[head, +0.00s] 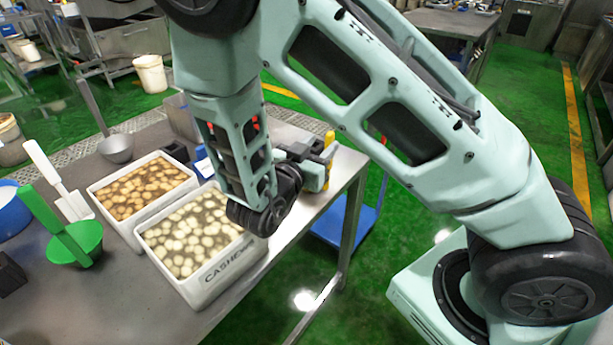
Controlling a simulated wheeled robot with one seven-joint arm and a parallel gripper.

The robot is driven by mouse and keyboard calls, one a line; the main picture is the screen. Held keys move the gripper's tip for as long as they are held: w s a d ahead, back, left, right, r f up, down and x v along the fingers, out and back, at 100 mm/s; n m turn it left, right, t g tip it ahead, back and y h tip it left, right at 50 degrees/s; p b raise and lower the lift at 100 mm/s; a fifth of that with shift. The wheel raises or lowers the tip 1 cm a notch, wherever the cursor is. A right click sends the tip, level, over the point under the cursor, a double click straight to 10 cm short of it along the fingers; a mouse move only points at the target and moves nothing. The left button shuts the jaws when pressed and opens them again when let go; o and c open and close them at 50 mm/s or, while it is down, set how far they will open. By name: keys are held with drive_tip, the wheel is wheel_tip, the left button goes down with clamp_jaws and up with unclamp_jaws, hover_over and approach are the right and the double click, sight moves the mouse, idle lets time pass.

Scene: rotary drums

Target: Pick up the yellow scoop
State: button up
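A yellow upright piece (328,148), likely the yellow scoop or its handle, shows at the right edge of the metal table (262,262). Most of it is hidden behind my gripper and wrist. My gripper (318,168) is right at the yellow piece, low over the table's right side. Its fingertips are not clear, so I cannot tell whether they are apart or closed on it.
Two white bins of nuts in liquid, one orange-brown (98,190) and one pale (208,285) marked CASHEWS, stand left of my gripper. A blue cart (343,222) stands beyond the table's right edge.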

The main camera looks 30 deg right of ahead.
sight(327, 140)
drive_tip(key=p+x, duration=0.1)
drive_tip(key=x, duration=0.5)
drive_tip(key=shift+d+f, duration=0.1)
drive_tip(key=shift+d, duration=0.15)
clamp_jaws()
